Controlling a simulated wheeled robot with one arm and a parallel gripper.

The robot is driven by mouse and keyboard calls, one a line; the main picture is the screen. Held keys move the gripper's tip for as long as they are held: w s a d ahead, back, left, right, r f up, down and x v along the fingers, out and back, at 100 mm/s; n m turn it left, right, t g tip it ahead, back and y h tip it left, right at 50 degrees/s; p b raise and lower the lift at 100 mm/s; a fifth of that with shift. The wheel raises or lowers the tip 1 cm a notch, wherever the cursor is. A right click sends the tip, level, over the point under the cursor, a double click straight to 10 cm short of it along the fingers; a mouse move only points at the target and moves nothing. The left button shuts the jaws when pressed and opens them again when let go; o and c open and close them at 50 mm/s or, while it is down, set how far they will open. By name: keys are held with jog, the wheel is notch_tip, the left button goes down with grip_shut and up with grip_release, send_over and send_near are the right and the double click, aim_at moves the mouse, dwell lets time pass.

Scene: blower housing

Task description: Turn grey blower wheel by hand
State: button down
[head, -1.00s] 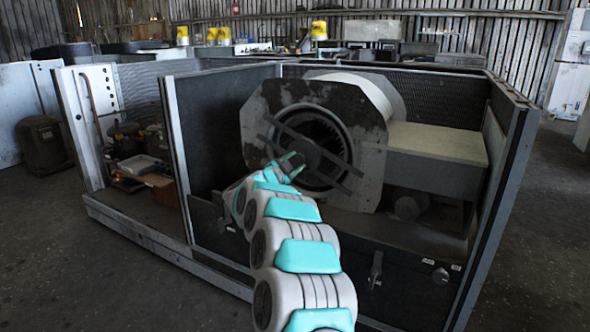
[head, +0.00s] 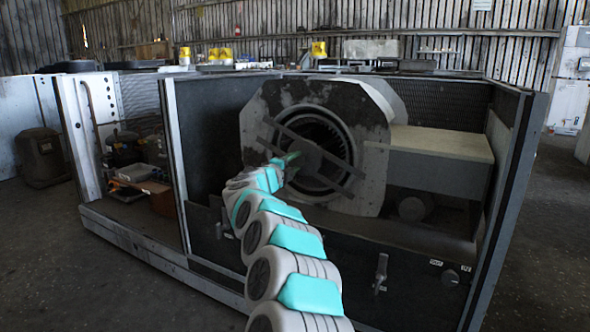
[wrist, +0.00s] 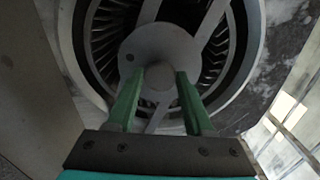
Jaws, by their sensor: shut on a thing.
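The grey blower wheel (head: 322,130) sits inside the round inlet of the blower housing, and its slats show as a ring in the wrist view (wrist: 104,35). A flat grey hub plate with diagonal bars (head: 338,168) crosses in front of it. A short round stub (wrist: 160,76) stands out at the middle of the plate. My gripper (head: 291,160) is at the hub, with its green fingers on either side of the stub in the wrist view (wrist: 160,85). It is shut on the stub. The lower part of the wheel is partly hidden by my fingers and the plate.
The scuffed housing face (head: 375,150) surrounds the inlet. A beige-topped box (head: 440,143) is to the right.

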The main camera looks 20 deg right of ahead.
jog(key=shift+m, duration=0.4)
dwell(0.3)
jog(key=shift+c, duration=1.5)
grip_release()
jog(key=v, duration=0.7)
jog(key=shift+s+a, duration=0.25)
jog(key=shift+a, duration=0.05)
